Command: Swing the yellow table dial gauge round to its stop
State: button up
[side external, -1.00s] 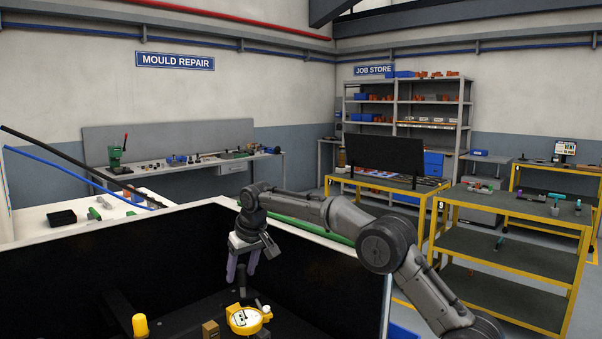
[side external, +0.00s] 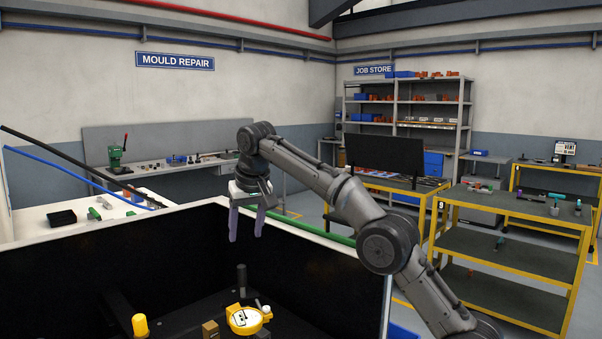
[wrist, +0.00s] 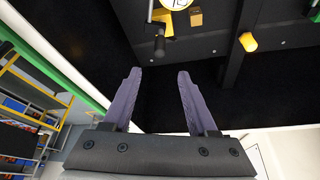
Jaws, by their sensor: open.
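The yellow dial gauge (side external: 243,320) with a round white face sits low inside the dark tank, beside a dark upright post (side external: 241,280). In the wrist view the gauge (wrist: 176,4) is cut off by the top edge, with the dark post (wrist: 159,42) just below it. My gripper (side external: 245,240) hangs well above the gauge, level with the tank's upper part and pointing down. Its two purple fingers (wrist: 158,75) are apart with nothing between them. The gauge's stop cannot be made out.
A yellow rounded cylinder (side external: 140,326) stands left of the gauge, and a brown block (side external: 210,330) sits between them. The tank's pale rim (side external: 90,227) and dark walls surround the work. Yellow-framed carts (side external: 510,235) stand outside to the right.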

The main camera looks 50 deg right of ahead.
jog(key=s+d+r+t, duration=0.1)
jog(key=s+d+r, duration=0.2)
jog(key=s+r, duration=1)
jog(key=shift+d+r+t, duration=0.3)
jog(key=shift+d+r, duration=0.1)
